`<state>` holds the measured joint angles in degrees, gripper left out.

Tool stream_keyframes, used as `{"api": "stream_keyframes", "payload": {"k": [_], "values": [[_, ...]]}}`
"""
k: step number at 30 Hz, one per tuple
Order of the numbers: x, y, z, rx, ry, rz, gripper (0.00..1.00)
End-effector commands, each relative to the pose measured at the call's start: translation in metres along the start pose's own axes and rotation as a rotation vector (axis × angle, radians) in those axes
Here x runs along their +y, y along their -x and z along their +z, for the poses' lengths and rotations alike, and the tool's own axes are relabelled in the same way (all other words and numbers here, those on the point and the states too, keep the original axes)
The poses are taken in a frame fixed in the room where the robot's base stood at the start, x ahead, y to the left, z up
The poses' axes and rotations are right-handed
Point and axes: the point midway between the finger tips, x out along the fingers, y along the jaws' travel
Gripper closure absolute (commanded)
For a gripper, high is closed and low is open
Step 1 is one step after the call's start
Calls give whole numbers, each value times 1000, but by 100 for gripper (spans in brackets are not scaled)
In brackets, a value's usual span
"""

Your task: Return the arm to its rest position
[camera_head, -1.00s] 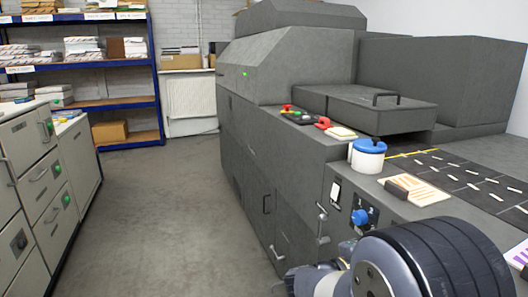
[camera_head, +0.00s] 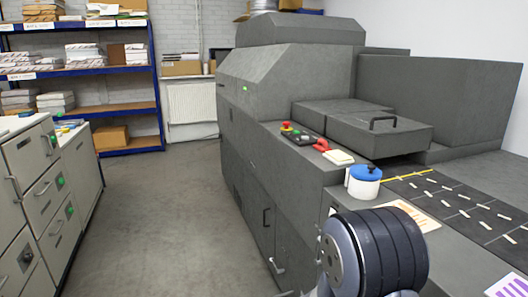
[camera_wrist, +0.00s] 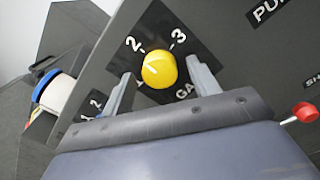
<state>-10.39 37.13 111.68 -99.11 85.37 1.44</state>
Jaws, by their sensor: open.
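My arm (camera_head: 375,252) rises at the lower right of the head view, in front of the grey machine (camera_head: 285,125). My gripper's jaws are out of sight there. In the wrist view my gripper (camera_wrist: 160,80) is open, with its two grey fingers apart. A yellow knob (camera_wrist: 159,69) shows between the fingers, on a black dial plate marked 2 and 3. Nothing is held. I cannot tell how far the fingertips are from the knob.
A white tub with a blue lid (camera_head: 363,181) stands on the machine's top; it also shows in the wrist view (camera_wrist: 57,92). A red-tipped lever (camera_wrist: 304,112) is at the wrist view's right. Cabinets (camera_head: 45,190) stand left. The floor (camera_head: 165,220) between is clear.

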Motion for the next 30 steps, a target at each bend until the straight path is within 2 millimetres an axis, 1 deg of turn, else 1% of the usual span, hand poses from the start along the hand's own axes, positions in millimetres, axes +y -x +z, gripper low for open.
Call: {"api": "stream_keyframes", "payload": {"k": [1,30], "values": [[2,0,4,1,34,0,43],[2,0,4,11,660,3,43]]}}
